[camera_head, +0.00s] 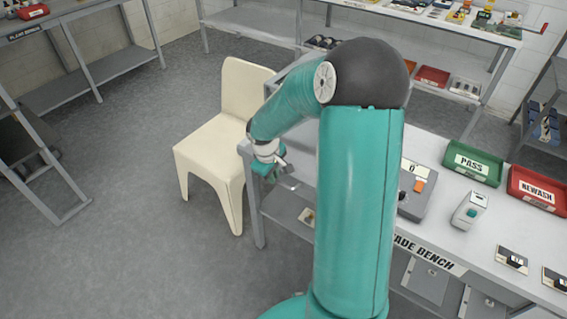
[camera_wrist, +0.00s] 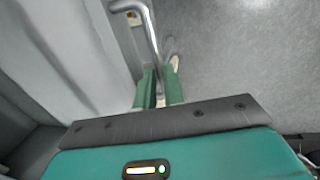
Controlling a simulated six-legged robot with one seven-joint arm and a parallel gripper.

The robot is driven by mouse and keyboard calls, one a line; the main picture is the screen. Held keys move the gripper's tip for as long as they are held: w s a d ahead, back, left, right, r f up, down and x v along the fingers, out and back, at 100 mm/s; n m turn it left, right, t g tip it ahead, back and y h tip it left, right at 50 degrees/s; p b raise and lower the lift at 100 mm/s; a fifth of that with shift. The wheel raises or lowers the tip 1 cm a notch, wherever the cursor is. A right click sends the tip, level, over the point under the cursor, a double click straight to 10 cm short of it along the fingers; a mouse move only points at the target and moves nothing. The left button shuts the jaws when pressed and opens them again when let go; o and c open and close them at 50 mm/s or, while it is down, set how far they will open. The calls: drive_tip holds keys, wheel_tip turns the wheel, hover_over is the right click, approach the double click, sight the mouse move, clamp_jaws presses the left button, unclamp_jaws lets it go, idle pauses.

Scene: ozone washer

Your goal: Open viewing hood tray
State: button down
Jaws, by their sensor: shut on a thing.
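My gripper (camera_wrist: 160,86) is shut on a bent metal handle (camera_wrist: 149,30), with one green finger on each side of the bar. In the head view my gripper (camera_head: 270,168) is small, at the left end of the grade bench, and partly hidden by my wrist. My arm covers the middle of that view, so the viewing hood and its tray cannot be made out there. In the wrist view a pale grey surface (camera_wrist: 62,45) lies left of the handle; I cannot tell whether it is part of the tray.
A cream chair (camera_head: 212,140) stands close to the left of my gripper. The grade bench (camera_head: 435,190) holds a scale (camera_head: 412,198), a green pass tray (camera_head: 473,163) and a red rewash tray (camera_head: 540,188). The grey floor (camera_head: 120,150) at the left is open.

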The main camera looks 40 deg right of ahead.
drive_tip(key=shift+s+a, duration=0.15)
drive_tip(key=shift+a, duration=0.55)
drive_tip(key=shift+r, duration=0.1)
drive_tip(key=c, duration=1.5)
unclamp_jaws()
drive_tip(key=r, duration=0.4)
drive_tip(key=a+r, duration=0.1)
drive_tip(key=r, duration=0.4)
drive_tip(key=s+a+r, duration=0.1)
drive_tip(key=r, duration=0.3)
drive_tip(key=shift+a+r, duration=0.2)
drive_tip(key=shift+r, duration=0.05)
